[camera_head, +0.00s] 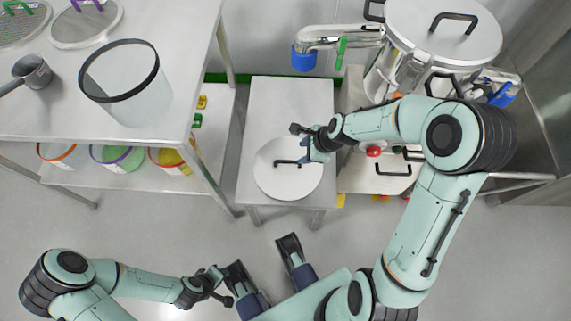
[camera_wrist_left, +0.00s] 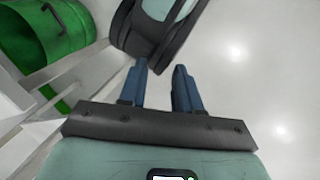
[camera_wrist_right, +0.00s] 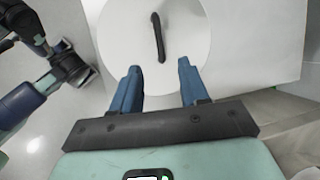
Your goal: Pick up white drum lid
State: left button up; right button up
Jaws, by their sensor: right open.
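The white drum lid (camera_head: 282,182) is a round white disc with a dark bar handle (camera_head: 286,162). It lies on the small white table in the middle of the head view. In the right wrist view the lid (camera_wrist_right: 185,40) and its handle (camera_wrist_right: 158,38) show just beyond the fingertips. My right gripper (camera_head: 306,160) is over the lid by the handle, open, with nothing between its blue fingers (camera_wrist_right: 160,72). My left gripper (camera_head: 220,298) is low at the left in the head view, away from the lid. Its blue fingers (camera_wrist_left: 160,68) are apart and empty.
The small table (camera_head: 290,98) has bare space behind the lid. A long table (camera_head: 190,60) at left holds a clear container (camera_head: 135,95), a scoop (camera_head: 32,72) and sieves. A steel vessel (camera_head: 425,50) stands at back right. A green drum (camera_wrist_left: 45,35) shows in the left wrist view.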

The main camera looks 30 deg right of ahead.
jog(key=b, duration=0.2)
send_over(287, 161)
jog(key=s+d, duration=0.2)
jog(key=s, duration=0.1)
notch_tip(287, 161, down, 6)
jog(key=b+x, duration=0.1)
jog(key=x, duration=0.4)
jog(key=shift+w+a+f+b, duration=0.2)
jog(key=shift+b, duration=0.15)
jog(key=shift+w+f, duration=0.15)
jog(key=shift+f, duration=0.1)
pick_arm(q)
jog(key=w+a+f+t+y, duration=0.1)
jog(key=w+a+f+t, duration=0.1)
jog(key=w, duration=0.4)
notch_tip(287, 161, down, 2)
jog(key=shift+w+a+f+n, duration=0.2)
jog(key=shift+a+n, duration=0.1)
jog(key=shift+a, duration=0.4)
pick_arm(e)
grip_shut()
